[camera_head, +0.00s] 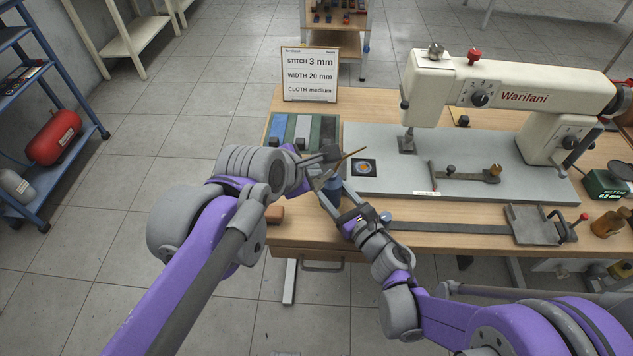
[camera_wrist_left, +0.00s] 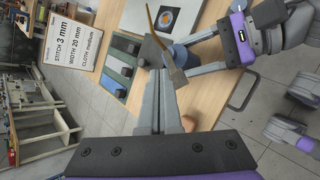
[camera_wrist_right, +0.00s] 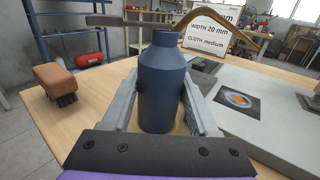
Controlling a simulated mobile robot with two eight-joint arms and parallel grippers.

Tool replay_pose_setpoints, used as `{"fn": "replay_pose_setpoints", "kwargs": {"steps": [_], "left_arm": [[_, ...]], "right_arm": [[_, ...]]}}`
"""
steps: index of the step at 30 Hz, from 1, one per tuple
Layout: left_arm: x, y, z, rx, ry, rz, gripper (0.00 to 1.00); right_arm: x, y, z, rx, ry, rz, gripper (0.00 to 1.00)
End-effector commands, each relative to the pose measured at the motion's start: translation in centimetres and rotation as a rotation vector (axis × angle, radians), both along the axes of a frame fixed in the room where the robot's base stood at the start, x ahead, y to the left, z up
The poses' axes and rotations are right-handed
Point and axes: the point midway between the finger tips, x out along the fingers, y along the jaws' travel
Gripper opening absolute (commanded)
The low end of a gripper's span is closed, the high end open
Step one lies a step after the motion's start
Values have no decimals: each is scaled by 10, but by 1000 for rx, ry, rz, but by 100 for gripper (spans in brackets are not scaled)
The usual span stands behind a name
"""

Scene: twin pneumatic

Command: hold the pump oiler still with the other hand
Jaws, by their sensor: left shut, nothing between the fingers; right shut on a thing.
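The pump oiler is a dark blue bottle (camera_wrist_right: 162,90) with a thin, curved brass spout (camera_wrist_right: 228,22). In the head view its blue body (camera_head: 333,184) is partly hidden by my grippers. My right gripper (camera_head: 337,193) is shut around the bottle's body, one finger on each side, and the oiler looks upright on the table. My left gripper (camera_head: 322,157) is shut and empty, close to the oiler's top. In the left wrist view its closed fingers (camera_wrist_left: 160,78) end beside the oiler's top; whether they touch it I cannot tell.
A brown brush (camera_wrist_right: 56,82) lies near the table's left edge. Cloth swatches (camera_head: 302,130) and a settings sign (camera_head: 309,75) stand behind the oiler. The sewing machine's grey bed (camera_head: 390,185) with a patterned patch (camera_head: 364,168) lies right of it.

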Motion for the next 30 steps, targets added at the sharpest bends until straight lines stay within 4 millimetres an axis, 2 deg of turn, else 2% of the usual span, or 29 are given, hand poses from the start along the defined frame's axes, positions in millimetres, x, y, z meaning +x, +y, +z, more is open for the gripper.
{"fn": "replay_pose_setpoints", "kwargs": {"steps": [7,30], "left_arm": [[0,0,-12,0,0,0,0],[0,0,-12,0,0,0,0]], "right_arm": [[0,0,0,0,0,0,0],[0,0,0,0,0,0,0]]}}
